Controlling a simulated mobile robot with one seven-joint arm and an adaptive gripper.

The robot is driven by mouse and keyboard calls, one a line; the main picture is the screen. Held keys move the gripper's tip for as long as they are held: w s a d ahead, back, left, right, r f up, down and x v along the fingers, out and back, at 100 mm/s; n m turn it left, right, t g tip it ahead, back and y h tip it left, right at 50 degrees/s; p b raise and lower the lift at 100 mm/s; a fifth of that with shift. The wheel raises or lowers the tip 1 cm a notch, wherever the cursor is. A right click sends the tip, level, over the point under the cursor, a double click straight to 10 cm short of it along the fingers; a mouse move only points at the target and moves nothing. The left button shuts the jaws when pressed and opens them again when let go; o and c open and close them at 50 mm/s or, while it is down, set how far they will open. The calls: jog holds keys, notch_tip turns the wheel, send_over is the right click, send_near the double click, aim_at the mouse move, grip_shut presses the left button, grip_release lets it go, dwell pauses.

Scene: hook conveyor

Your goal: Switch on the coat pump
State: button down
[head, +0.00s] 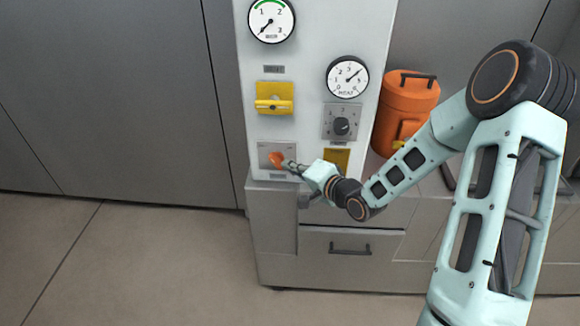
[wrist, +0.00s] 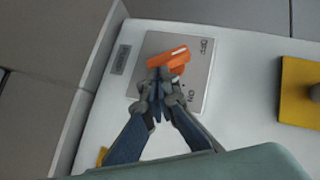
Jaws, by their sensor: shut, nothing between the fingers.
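An orange switch handle (head: 276,159) sits on a grey plate (head: 263,148) at the lower left of the white panel. In the wrist view the orange handle (wrist: 170,59) has a pale line along it, and its right end lies nearer the OFF mark (wrist: 207,47) than the ON mark (wrist: 190,95). The small label (wrist: 122,59) beside the plate is too small to read. My gripper (head: 289,165) is shut and empty, its fingertips (wrist: 158,82) right at the handle's near side. I cannot tell whether they touch it.
The panel (head: 310,60) also carries a yellow switch (head: 274,98), a grey dial (head: 342,126), two gauges and another yellow plate (head: 337,158). An orange canister (head: 405,110) stands right of the panel, behind my arm. Drawers (head: 350,247) lie below. The floor at left is clear.

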jog(key=a+f+m+t+y+b, duration=0.1)
jog(key=m+t+b, duration=0.2)
jog(key=b, duration=0.3)
jog(key=f+m+t+y+b, duration=0.1)
jog(key=f+m+t+b, duration=0.1)
jog(key=m+b, duration=0.3)
jog(key=a+f+m+t+y+b, duration=0.1)
jog(key=m+t+b, duration=0.3)
jog(key=b, duration=0.4)
jog(key=shift+a+f+m+y, duration=0.2)
jog(key=shift+a+m+y, duration=0.1)
jog(key=shift+y, duration=0.2)
jog(key=shift+r+t, duration=0.15)
jog(key=shift+t, duration=0.15)
jog(key=shift+b, duration=0.35)
